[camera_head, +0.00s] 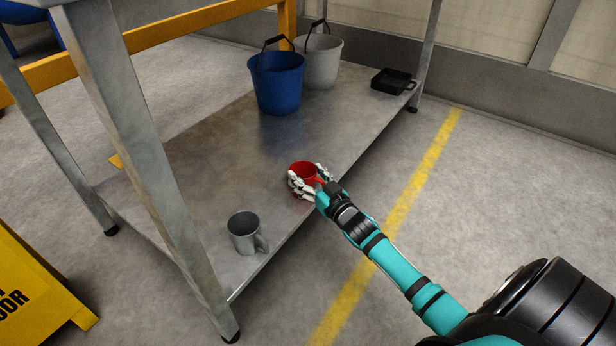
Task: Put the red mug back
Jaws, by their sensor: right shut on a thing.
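The red mug (303,169) is at the front edge of the metal lower shelf (215,155), near its middle. My right gripper (310,182) is shut on the red mug, with its fingers around the near side. The fingers hide the lower part of the mug, so I cannot tell whether it touches the shelf. My left gripper is not in view.
A grey mug (243,233) stands on the shelf nearer the front left leg. A blue bucket (277,83), a grey bucket (319,59) and a black tray (391,81) are farther back. A yellow sign (35,285) stands at the lower left. Table legs bound the shelf.

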